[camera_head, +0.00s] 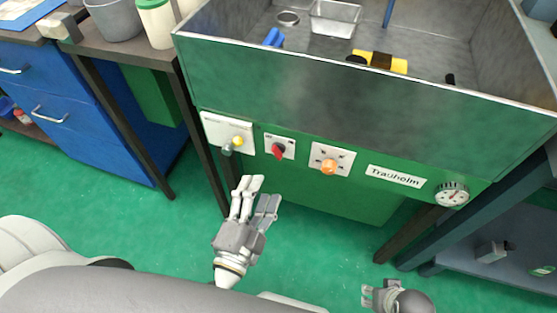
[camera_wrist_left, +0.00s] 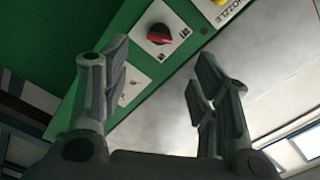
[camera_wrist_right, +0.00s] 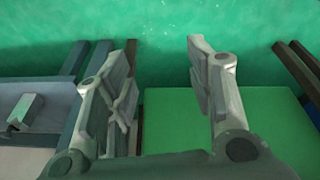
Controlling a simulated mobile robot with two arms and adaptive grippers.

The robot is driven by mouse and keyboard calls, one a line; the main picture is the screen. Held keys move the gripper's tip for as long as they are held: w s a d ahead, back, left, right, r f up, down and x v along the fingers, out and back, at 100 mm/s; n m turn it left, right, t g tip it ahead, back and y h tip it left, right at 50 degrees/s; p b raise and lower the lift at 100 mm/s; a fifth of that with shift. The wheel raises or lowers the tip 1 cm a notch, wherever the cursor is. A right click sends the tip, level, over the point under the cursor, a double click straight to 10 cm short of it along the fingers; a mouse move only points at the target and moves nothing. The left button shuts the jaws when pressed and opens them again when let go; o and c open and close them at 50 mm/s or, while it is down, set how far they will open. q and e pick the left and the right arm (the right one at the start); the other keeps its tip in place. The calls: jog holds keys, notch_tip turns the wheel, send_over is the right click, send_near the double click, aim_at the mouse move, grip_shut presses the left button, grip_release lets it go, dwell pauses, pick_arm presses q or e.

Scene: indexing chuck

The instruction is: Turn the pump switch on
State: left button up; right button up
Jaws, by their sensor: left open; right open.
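A red rotary switch (camera_head: 278,150) sits on a white plate on the machine's green front. In the left wrist view the switch lies beyond the gap between the left fingertips (camera_wrist_left: 160,62). My right gripper (camera_head: 372,292) is low at the bottom edge, well away from the panel. Its fingers (camera_wrist_right: 163,62) are open and empty.
The tub above holds a yellow-and-black tool (camera_head: 380,61). Dark table legs flank the machine; green floor is open in front.

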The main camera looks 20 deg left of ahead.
aim_at(275, 156)
pick_arm(q)
jog(key=w+p, duration=0.2)
jog(key=w, duration=0.6)
jog(key=shift+w+d+p, duration=0.1)
jog(key=shift+w+p, duration=0.2)
jog(key=shift+w, duration=0.85)
pick_arm(e)
jog(key=s+f, duration=0.3)
jog(key=f, duration=0.6)
jog(key=shift+d+f+g, duration=0.15)
jog(key=shift+f+g, duration=0.15)
jog(key=shift+s, duration=0.1)
pick_arm(q)
jog(key=c, duration=1)
